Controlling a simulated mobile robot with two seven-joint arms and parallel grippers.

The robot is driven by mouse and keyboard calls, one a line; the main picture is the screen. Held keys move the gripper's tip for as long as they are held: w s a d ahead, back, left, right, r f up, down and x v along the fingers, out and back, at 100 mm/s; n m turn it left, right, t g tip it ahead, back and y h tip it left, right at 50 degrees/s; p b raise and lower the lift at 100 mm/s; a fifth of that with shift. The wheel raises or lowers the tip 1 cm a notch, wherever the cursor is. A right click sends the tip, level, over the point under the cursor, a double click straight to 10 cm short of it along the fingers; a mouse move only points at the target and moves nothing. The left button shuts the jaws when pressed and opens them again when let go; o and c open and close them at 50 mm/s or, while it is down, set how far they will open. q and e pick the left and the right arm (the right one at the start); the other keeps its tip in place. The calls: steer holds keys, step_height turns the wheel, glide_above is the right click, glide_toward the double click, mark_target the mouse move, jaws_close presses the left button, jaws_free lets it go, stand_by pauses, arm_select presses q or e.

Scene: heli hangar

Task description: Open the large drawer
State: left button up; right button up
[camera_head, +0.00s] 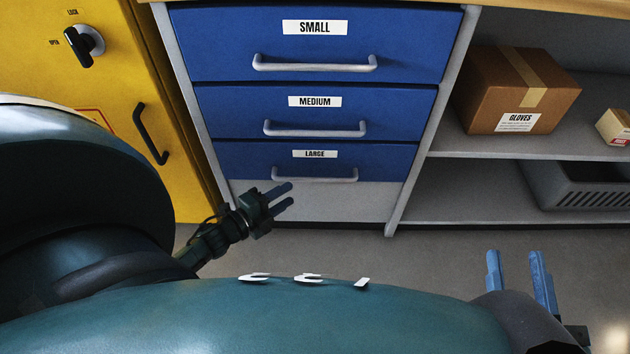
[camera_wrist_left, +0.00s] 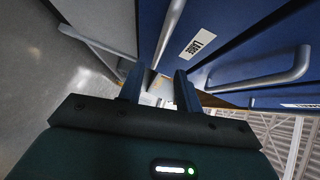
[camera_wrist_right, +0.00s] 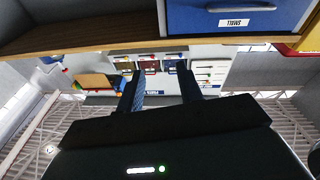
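The blue large drawer (camera_head: 240,160) is the lowest of three, labelled LARGE, and looks shut. Its grey bar handle (camera_head: 314,175) runs along its lower front. My left gripper (camera_head: 281,199) is open and empty, below and left of the handle in the head view. In the left wrist view, my left gripper (camera_wrist_left: 160,87) has its fingers apart, with the LARGE label (camera_wrist_left: 198,42) and the large drawer's handle (camera_wrist_left: 171,28) just beyond. My right gripper (camera_head: 516,268) is open and empty at the lower right, away from the drawers; its spread fingers (camera_wrist_right: 157,90) also show in the right wrist view.
The small drawer (camera_head: 220,45) and medium drawer (camera_head: 230,103) are above, both shut. A yellow cabinet (camera_head: 180,190) stands at left. Right are shelves with a gloves box (camera_head: 490,95) and a grey crate (camera_head: 570,190). The floor (camera_head: 400,260) in front is clear.

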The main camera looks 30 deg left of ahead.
arm_select(q)
steer(key=b+x, duration=0.2)
steer(key=x, duration=0.8)
steer(key=shift+f+b, duration=0.1)
steer(key=shift+b, duration=0.25)
steer(key=shift+s, duration=0.1)
jaws_close()
